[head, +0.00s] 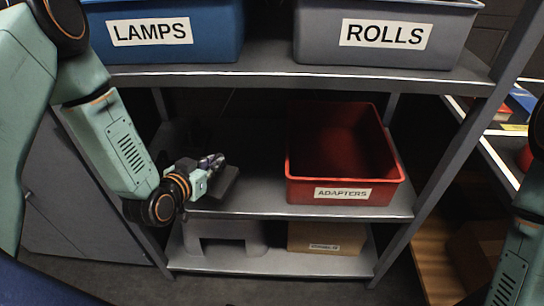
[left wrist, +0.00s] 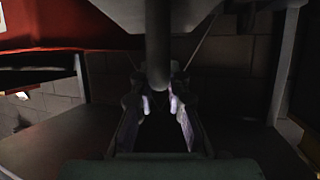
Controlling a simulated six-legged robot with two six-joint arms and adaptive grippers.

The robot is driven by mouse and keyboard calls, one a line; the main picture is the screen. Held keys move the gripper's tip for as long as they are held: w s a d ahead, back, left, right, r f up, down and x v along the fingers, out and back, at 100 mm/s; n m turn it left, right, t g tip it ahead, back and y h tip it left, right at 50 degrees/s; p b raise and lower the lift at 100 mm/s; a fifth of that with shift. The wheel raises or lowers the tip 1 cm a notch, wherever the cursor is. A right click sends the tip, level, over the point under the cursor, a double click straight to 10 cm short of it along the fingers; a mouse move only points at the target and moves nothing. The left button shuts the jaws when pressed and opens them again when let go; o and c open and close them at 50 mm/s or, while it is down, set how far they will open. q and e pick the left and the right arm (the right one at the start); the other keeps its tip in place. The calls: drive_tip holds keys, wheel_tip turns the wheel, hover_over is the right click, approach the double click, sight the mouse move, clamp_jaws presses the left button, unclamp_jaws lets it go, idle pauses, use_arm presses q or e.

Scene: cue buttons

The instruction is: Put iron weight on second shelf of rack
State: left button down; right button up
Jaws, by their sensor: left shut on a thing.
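The iron weight (head: 223,184) is a dark grey block in the head view, partly hidden by my left gripper (head: 212,165). In the left wrist view, its stem (left wrist: 157,45) and wide base (left wrist: 120,12) show, with the stem's end between the fingers of my left gripper (left wrist: 159,105). That gripper is shut on the weight. The weight is at the left part of the rack's middle shelf (head: 262,207), left of the red bin. I cannot tell whether it touches the shelf. My right gripper is out of view.
The red ADAPTERS bin (head: 343,193) fills the right of the middle shelf. Blue LAMPS (head: 190,54) and grey ROLLS (head: 385,60) bins stand above. A cardboard box (head: 326,238) and grey step-like object (head: 222,238) are on the bottom shelf. Rack posts (head: 450,140) bound the sides.

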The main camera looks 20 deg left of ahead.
use_arm(q)
drive_tip(key=shift+w+a+r+n+y+p, duration=1.5)
drive_tip(key=shift+w+a+n+y, duration=0.4)
drive_tip(key=shift+w+a, duration=1.5)
drive_tip(key=shift+g, duration=0.4)
wheel_tip(320, 180, down, 10)
drive_tip(key=b, duration=0.3)
drive_tip(key=shift+a+b, duration=0.1)
drive_tip(key=shift+b, duration=0.3)
drive_tip(key=shift+s+r, duration=0.15)
drive_tip(key=shift+r, duration=0.05)
drive_tip(key=shift+f, duration=0.15)
